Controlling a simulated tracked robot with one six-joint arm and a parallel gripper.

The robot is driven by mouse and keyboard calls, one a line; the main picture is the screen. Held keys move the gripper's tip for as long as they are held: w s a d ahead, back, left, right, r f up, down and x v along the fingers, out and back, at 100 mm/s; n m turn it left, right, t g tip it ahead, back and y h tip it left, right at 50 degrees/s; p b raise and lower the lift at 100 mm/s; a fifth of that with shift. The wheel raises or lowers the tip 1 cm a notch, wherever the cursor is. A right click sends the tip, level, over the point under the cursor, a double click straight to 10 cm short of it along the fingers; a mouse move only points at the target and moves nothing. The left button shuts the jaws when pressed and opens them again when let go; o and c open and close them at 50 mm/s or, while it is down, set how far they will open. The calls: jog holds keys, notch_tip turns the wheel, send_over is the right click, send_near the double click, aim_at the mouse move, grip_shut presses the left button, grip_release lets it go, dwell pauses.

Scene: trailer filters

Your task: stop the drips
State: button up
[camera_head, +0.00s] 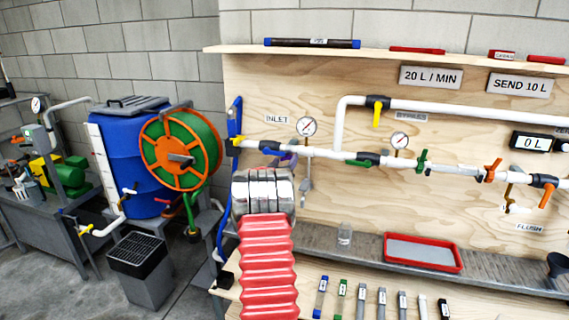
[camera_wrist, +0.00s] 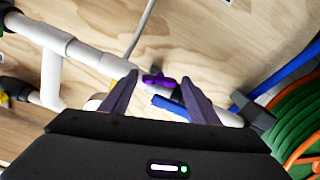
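White pipes with valves run along a plywood board (camera_head: 260,80). In the wrist view my gripper (camera_wrist: 158,77) is open, one finger on each side of a small purple valve handle (camera_wrist: 155,80). I cannot tell whether the fingers touch it. The handle is on or beside the white pipe (camera_wrist: 90,57), next to a blue fitting (camera_wrist: 170,107). Other handles there are yellow (camera_head: 377,117), green (camera_head: 422,160) and orange (camera_head: 491,170). No drips can be made out.
A red tray (camera_head: 387,250) and a small clear jar (camera_head: 344,233) stand on the grey ledge below the pipes. Several small labelled items lie on the lower bench. A blue barrel (camera_head: 125,165) and an orange-green hose reel (camera_head: 180,150) stand to the left. Gauges (camera_head: 307,126) rise above the pipe.

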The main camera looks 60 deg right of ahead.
jog(key=c, duration=0.9)
jog(key=shift+m, duration=1.5)
jog(key=o, duration=1)
jog(key=shift+o, duration=0.2)
jog(key=shift+a, duration=0.15)
jog(key=s+a, duration=0.2)
jog(key=a, duration=1.1)
jog(key=shift+a, duration=0.2)
